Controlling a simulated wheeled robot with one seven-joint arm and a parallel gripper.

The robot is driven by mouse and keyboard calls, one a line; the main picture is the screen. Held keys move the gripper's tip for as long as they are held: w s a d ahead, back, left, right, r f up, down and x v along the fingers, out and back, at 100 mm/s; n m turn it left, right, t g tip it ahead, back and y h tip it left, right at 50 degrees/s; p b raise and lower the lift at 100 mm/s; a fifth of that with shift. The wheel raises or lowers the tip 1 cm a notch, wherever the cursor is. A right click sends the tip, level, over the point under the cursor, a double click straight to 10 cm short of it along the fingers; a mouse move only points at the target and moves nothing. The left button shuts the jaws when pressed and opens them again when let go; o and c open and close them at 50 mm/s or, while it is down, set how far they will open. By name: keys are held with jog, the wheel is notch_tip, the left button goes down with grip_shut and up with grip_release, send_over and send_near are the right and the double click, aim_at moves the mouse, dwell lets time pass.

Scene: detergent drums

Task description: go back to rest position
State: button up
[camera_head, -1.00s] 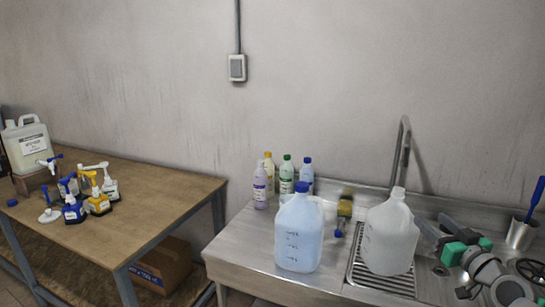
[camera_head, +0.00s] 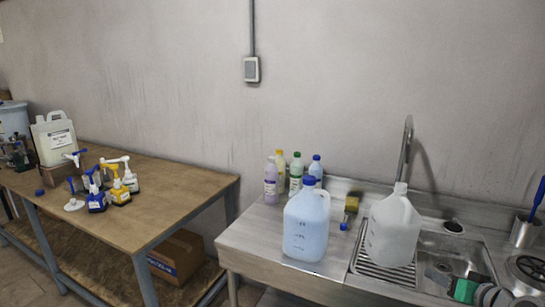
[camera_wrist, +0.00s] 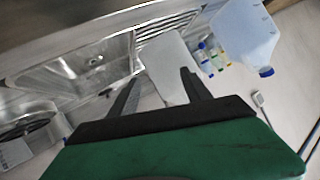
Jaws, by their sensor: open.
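My gripper (camera_wrist: 158,88) is open and empty in the wrist view, its two dark fingers spread apart, with the sink region beyond them. In the head view my arm, grey with green parts, shows only at the lower right edge, and the fingertips cannot be made out there. A blue-filled jug (camera_head: 306,225) with a blue cap stands upright on the steel counter. A clear whitish jug (camera_head: 392,228) without a visible cap stands on the drain rack. In the wrist view the whitish jug (camera_wrist: 166,68) appears beyond the fingers and the blue jug (camera_wrist: 243,35) at upper right.
The sink basin (camera_head: 455,250), tap (camera_head: 407,150) and steel cup (camera_head: 524,232) are at the right. Several small bottles (camera_head: 280,172) stand behind the blue jug. A wooden table (camera_head: 165,193) at the left holds a drum (camera_head: 56,140) and pump bottles. The wall has a switch box (camera_head: 251,69).

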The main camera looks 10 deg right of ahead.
jog(key=s+a+f+m+g+y, duration=0.1)
jog(key=s+a+f+m+g, duration=0.2)
jog(key=s+f, duration=0.4)
jog(key=s+a+f+m+g, duration=0.1)
jog(key=s+f+m+g, duration=0.1)
jog(key=s+f+g, duration=0.35)
jog(key=s+a+f+m+g, duration=0.1)
jog(key=s+a+f+g, duration=0.1)
jog(key=s+a, duration=0.45)
jog(key=w+a+r+n, duration=0.2)
jog(key=a+r+n, duration=0.1)
jog(key=a, duration=0.6)
jog(key=w+a+r+n, duration=0.3)
jog(key=a+r+n, duration=0.1)
jog(key=a, duration=0.5)
jog(key=w+a+r+n, duration=0.3)
jog(key=a+r, duration=0.1)
jog(key=a, duration=0.5)
jog(key=shift+w+a+r+n+t+p, duration=0.2)
jog(key=shift+a+n+t+p, duration=0.1)
jog(key=shift+a+t+p, duration=0.1)
